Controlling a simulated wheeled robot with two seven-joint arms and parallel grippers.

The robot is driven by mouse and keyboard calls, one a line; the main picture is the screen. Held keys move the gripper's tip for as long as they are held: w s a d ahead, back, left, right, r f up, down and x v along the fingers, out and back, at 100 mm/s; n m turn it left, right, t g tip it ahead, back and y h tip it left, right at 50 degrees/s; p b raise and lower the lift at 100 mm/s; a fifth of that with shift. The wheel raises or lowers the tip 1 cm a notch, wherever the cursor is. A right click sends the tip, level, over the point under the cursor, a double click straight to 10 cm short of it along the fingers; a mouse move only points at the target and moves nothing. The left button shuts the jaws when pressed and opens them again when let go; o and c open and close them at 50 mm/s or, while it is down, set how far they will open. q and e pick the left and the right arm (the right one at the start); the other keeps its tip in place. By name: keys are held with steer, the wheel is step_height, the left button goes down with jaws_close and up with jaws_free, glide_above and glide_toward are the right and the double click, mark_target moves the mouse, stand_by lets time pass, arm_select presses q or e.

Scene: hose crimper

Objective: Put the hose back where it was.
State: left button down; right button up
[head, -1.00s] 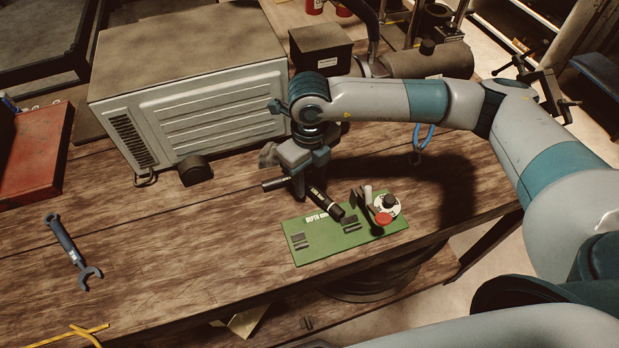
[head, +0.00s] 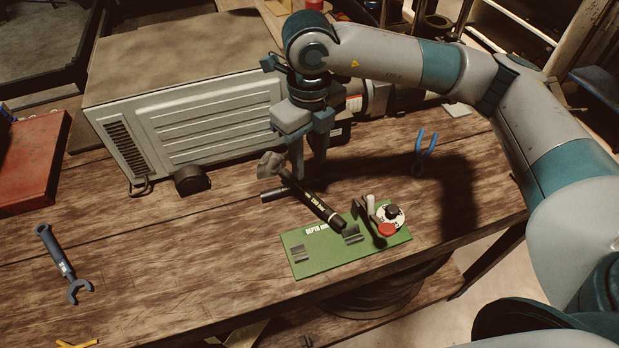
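The black hose (head: 318,205) with white lettering lies slantwise on the bench. Its lower right end overlaps the green depth gauge board (head: 300,265) in the picture. A grey fitting (head: 270,165) shows at its upper left end. A short dark rod-like piece (head: 278,194) shows beside the hose; I cannot tell whether it belongs to it. My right gripper (head: 309,174) points down just above and behind the hose. Its two fingers are apart with nothing visible between them. My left gripper is not in view.
A large grey metal housing (head: 200,130) stands behind on the left. Blue-handled pliers (head: 425,145) lie at right, in the arm's shadow. A blue wrench (head: 62,262) and a red box (head: 32,160) are at left. Bare wood lies between wrench and board.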

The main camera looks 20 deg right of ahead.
steer(key=shift+r+b, duration=0.35)
steer(key=shift+r, duration=0.95)
steer(key=shift+r, duration=0.1)
